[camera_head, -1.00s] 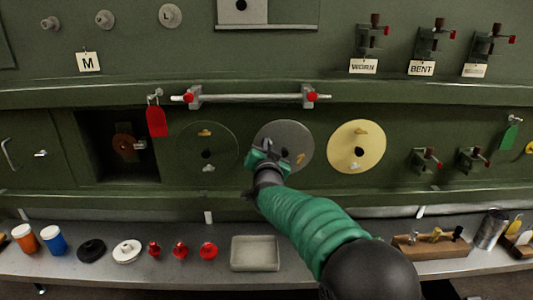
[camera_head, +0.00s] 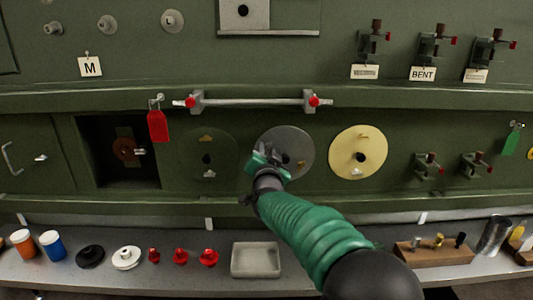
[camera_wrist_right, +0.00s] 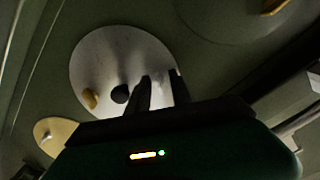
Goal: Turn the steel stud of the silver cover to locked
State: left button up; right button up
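The silver cover (camera_head: 296,139) is a round grey disc in the middle of the green panel. In the wrist view, the silver cover (camera_wrist_right: 110,55) shows a dark central hole (camera_wrist_right: 119,93) and a brass stud (camera_wrist_right: 90,98). My right gripper (camera_head: 266,157) is at the left part of the cover in the head view. In the wrist view, the fingers of my right gripper (camera_wrist_right: 160,90) are apart, with bare cover visible between them. I cannot make out the steel stud; the gripper likely hides it. My left gripper is in neither view.
A green disc (camera_head: 190,155) lies left of the silver cover and a pale yellow cover (camera_head: 345,145) right of it. A silver bar (camera_head: 250,101) with red ends runs above. A grey tray (camera_head: 256,260) and several small parts stand on the shelf below.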

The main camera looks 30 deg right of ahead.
jog(key=shift+s, duration=0.15)
jog(key=v, duration=1.6)
jog(key=shift+s+a+b, duration=0.25)
jog(key=shift+a+b, duration=0.05)
jog(key=shift+b, duration=0.15)
jog(key=shift+f, duration=0.1)
